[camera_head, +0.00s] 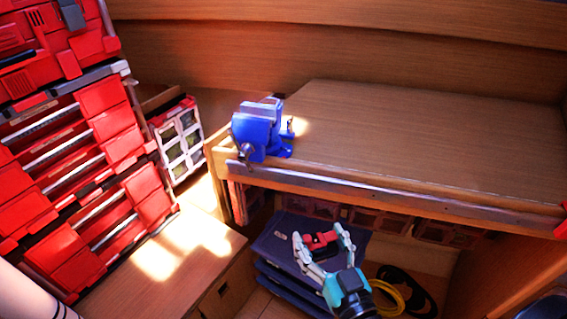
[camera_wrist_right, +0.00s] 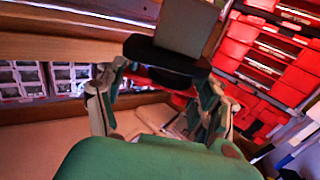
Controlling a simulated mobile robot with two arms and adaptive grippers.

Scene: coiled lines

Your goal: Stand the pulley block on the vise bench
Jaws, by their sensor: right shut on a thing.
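My right gripper (camera_head: 321,238) is low in front of the vise bench (camera_head: 420,140), below the level of its top. It is shut on a small red and black thing (camera_head: 322,243), which I take to be the pulley block. In the right wrist view the held block (camera_wrist_right: 165,56) shows a black part and a grey upper part between the fingers, with some red behind. The fingers hide part of it. The bench has a broad wooden top, and a blue vise (camera_head: 258,132) sits at its left front corner. My left gripper is not in view.
Red tool boxes (camera_head: 75,170) stack at the left. A wooden cabinet (camera_head: 165,265) stands in front of them. Dark blue stacked cases (camera_head: 275,250) lie under my right gripper, beside yellow and black coiled lines (camera_head: 395,292). The bench top right of the vise is clear.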

